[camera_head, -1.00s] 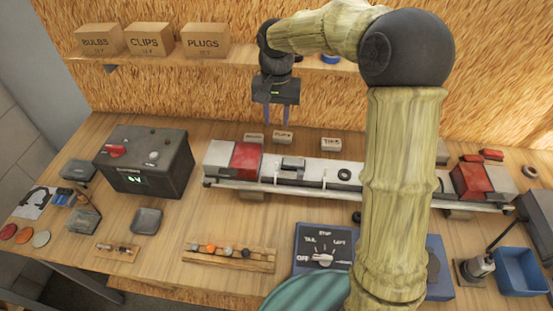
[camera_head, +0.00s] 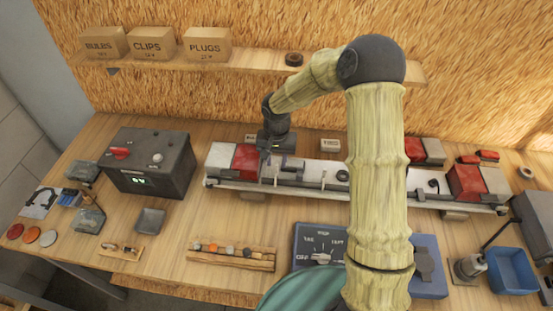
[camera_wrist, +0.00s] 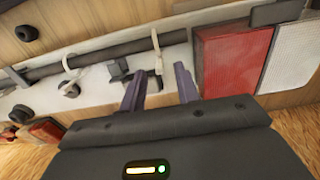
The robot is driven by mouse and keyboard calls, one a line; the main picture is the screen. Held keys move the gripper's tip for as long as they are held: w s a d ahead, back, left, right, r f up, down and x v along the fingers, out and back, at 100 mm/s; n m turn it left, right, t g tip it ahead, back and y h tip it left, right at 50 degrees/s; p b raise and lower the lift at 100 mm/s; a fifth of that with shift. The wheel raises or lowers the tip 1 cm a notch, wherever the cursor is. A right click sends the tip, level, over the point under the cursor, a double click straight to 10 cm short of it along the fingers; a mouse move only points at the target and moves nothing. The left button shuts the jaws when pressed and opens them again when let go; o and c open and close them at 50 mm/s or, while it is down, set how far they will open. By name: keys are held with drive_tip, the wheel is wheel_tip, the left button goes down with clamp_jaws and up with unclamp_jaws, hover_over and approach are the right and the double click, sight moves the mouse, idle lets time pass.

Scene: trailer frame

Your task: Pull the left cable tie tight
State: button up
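The trailer frame's light bar (camera_head: 235,184) lies across the bench, with a red and white lamp at its left end (camera_head: 245,158). The left cable tie (camera_wrist: 157,52) is a thin white strap around the dark cable, with its tail sticking up; in the head view it is a small upright strip (camera_head: 276,173) beside my gripper. A second white tie (camera_wrist: 70,66) stands farther along the bar, also seen in the head view (camera_head: 323,179). My gripper (camera_wrist: 158,84) is open, fingers apart. The left tie appears between the fingertips; contact cannot be made out.
A dark clip-like block (camera_wrist: 119,74) sits on the bar near the left tie. The dark control box (camera_head: 150,165) stands left of the bar. A switch panel (camera_head: 322,246) and a wooden rack of small parts (camera_head: 230,255) lie in front. The shelf (camera_head: 240,64) hangs behind.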

drive_tip(key=shift+f, duration=0.6)
drive_tip(key=shift+c, duration=0.4)
clamp_jaws()
drive_tip(key=shift+r+p, duration=0.5)
drive_tip(key=shift+r, duration=1)
drive_tip(key=shift+f, duration=0.1)
drive_tip(key=shift+o, duration=0.4)
unclamp_jaws()
